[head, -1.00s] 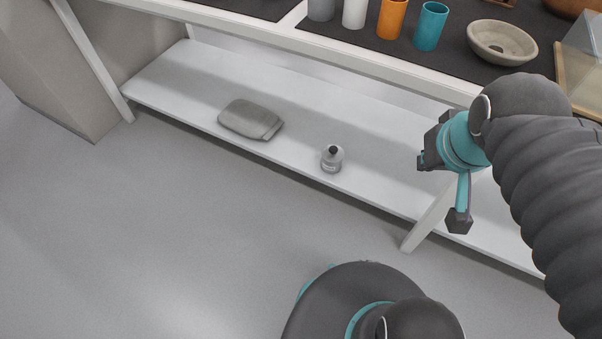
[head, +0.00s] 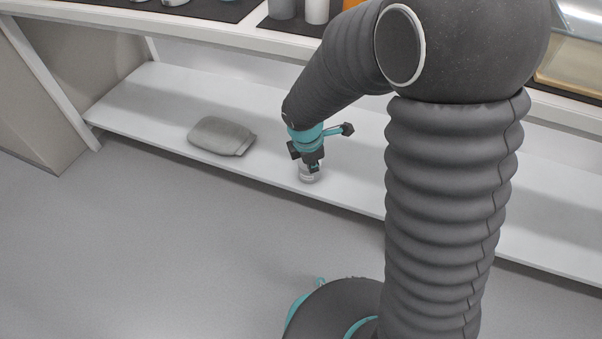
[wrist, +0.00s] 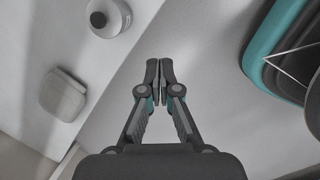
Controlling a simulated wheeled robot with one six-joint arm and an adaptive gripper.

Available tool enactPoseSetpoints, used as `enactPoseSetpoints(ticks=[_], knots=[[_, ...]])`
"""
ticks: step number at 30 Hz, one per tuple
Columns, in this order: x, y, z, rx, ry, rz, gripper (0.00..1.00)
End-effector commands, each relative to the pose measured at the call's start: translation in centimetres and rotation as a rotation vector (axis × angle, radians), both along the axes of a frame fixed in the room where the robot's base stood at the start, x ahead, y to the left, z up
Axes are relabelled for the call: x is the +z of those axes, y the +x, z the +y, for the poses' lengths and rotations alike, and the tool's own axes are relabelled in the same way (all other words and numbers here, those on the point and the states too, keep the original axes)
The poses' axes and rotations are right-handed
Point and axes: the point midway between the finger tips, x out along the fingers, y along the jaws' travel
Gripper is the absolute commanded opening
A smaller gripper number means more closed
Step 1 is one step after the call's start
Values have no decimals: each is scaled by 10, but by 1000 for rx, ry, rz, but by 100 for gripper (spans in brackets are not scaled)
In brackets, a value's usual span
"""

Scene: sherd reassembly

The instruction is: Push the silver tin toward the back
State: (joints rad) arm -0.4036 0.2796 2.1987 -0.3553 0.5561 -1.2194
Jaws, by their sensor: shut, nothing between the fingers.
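The silver tin (head: 308,177) is a small, round, silver-grey container standing upright near the front edge of the low white shelf. In the head view my gripper (head: 314,168) covers its upper part. In the wrist view the tin (wrist: 108,18) shows at the top left, with a dark round top. My gripper (wrist: 160,76) is shut and empty, with its fingertips together. In the wrist view the fingertips appear apart from the tin, on the floor side of the shelf edge.
A grey folded, cloth-like item (head: 221,136) lies left of the tin on the low shelf (head: 150,98); it also shows in the wrist view (wrist: 63,94). The table above overhangs the shelf's back. Bare shelf lies behind the tin. The floor (head: 150,240) in front is clear.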

Motion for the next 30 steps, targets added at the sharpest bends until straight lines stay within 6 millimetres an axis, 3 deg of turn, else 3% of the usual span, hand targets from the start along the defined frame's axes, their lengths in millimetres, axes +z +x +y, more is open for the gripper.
enactPoseSetpoints(ticks=[1, 3, 10, 19, 30], knots=[[-22, 7, 10, 133, -28, 17, 0], [-42, 17, 23, 321, -64, 29, 0], [-88, 32, 51, 724, -137, 55, 0], [-116, 39, 55, 812, -153, 62, 0], [-183, 53, 48, 809, -153, 62, 0]])
